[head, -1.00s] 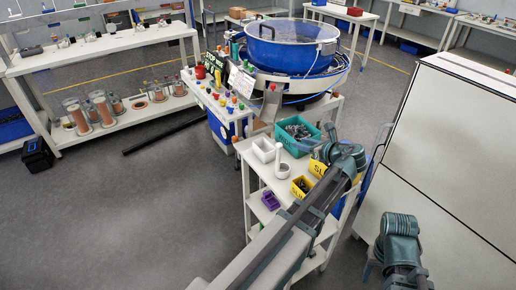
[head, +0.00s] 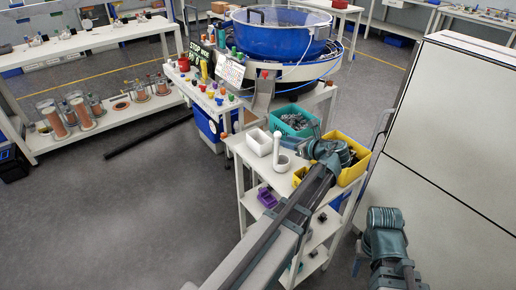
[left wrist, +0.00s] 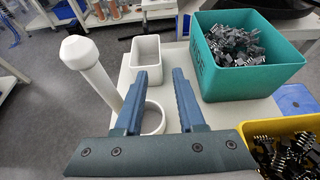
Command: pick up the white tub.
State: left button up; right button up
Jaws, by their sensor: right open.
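The white tub (head: 259,141) is a small open rectangular box, upright on the white cart's top. It also shows in the left wrist view (left wrist: 146,66), ahead of the fingertips, and looks empty. My left gripper (left wrist: 160,76) is open and empty, its fingers apart and pointing over the cart towards the tub. In the head view the left gripper (head: 318,148) is right of the tub, its fingers partly hidden by the arm. My right gripper (head: 385,220) is low at the right, away from the cart; its fingers are hard to make out.
A white mortar with a pestle (left wrist: 90,65) stands in front of the tub, its rim near my left fingers. A teal bin (left wrist: 245,80) of dark parts and a yellow bin (head: 350,177) stand to the right. A tall white cabinet (head: 445,130) borders the right side.

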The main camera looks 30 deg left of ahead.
aim_at(265, 135)
pick_arm(q)
jog(key=b+x, duration=0.5)
jog(key=x, duration=0.9)
jog(key=shift+d, duration=0.1)
grip_shut()
dwell(1.4)
